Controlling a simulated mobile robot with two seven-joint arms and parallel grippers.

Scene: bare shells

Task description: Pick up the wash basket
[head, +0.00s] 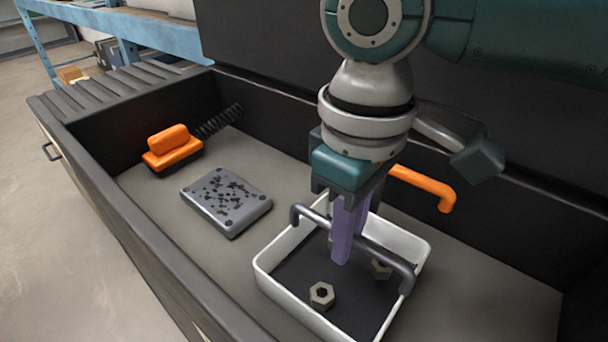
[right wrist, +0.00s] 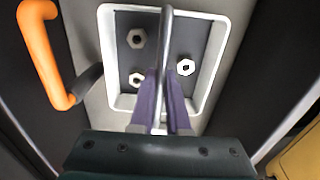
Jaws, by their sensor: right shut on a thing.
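The wash basket (head: 275,262) is a white tray with a dark floor and a grey bar handle across its top. It stands in a sunken bin and holds several hex nuts (head: 321,295). My right gripper (head: 342,247) comes down from above, its purple fingers shut on the basket's handle (head: 380,257). In the right wrist view the fingers (right wrist: 161,95) close around the handle bar, with the basket's white rim (right wrist: 215,65) and nuts below. The basket appears to rest on the bin floor. My left gripper is not in view.
A grey block with dark spots (head: 225,200) lies left of the basket. An orange-handled brush (head: 172,147) lies at the far left. An orange handle (head: 425,185) is behind the basket, near the back wall. Dark bin walls (head: 150,240) enclose everything.

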